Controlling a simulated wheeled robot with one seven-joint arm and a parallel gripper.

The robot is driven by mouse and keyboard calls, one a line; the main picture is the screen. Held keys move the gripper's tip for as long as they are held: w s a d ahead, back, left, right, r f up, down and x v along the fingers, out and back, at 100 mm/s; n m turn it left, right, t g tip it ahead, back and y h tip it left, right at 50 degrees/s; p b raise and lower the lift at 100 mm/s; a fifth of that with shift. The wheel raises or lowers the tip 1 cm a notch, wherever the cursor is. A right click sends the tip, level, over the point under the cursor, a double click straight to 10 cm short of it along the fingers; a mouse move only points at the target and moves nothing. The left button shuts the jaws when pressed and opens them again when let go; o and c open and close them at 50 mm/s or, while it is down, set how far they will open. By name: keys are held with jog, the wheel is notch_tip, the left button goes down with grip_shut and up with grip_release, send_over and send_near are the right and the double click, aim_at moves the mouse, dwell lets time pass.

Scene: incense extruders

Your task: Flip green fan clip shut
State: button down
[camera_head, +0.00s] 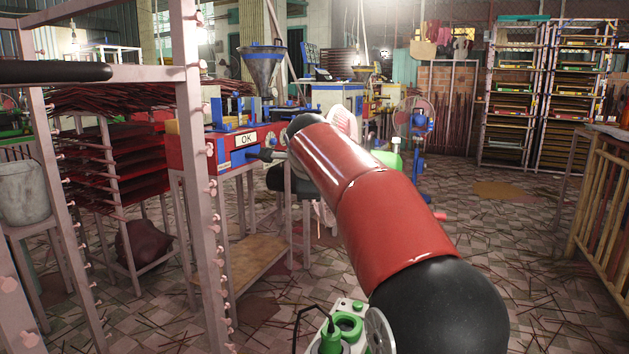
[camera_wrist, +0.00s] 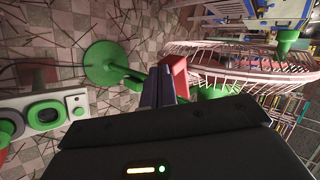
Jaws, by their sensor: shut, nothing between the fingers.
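A fan with a pale wire cage (camera_wrist: 250,68) lies to the right of my gripper in the wrist view; its cage also shows partly behind my arm in the head view (camera_head: 343,122). Green parts show at its rim (camera_wrist: 287,39) and near its middle (camera_wrist: 211,92). I cannot tell which green part is the clip, or whether it is open. A green round base (camera_wrist: 105,65) and stem stand beyond my gripper. My gripper (camera_wrist: 160,84) is shut and empty, close to the cage's left side and a red part (camera_wrist: 180,74). Contact is unclear. My arm hides the gripper in the head view.
A pale panel with green round parts (camera_wrist: 44,116) is left of my gripper. A red and blue machine (camera_head: 230,150) and a metal rack frame (camera_head: 195,150) stand left. Another fan (camera_head: 415,117) stands behind my arm.

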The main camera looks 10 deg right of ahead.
jog(key=shift+w+a+m+h+p, duration=0.2)
jog(key=shift+w+m+h, duration=0.15)
jog(key=shift+w+m, duration=0.15)
jog(key=shift+w+a+m+h+p, duration=0.15)
jog(key=shift+w+m+h+p, duration=0.05)
jog(key=shift+w+m+h, duration=0.2)
jog(key=shift+d, duration=0.1)
jog(key=shift+s+d+b, duration=0.5)
jog(key=shift+s, duration=0.1)
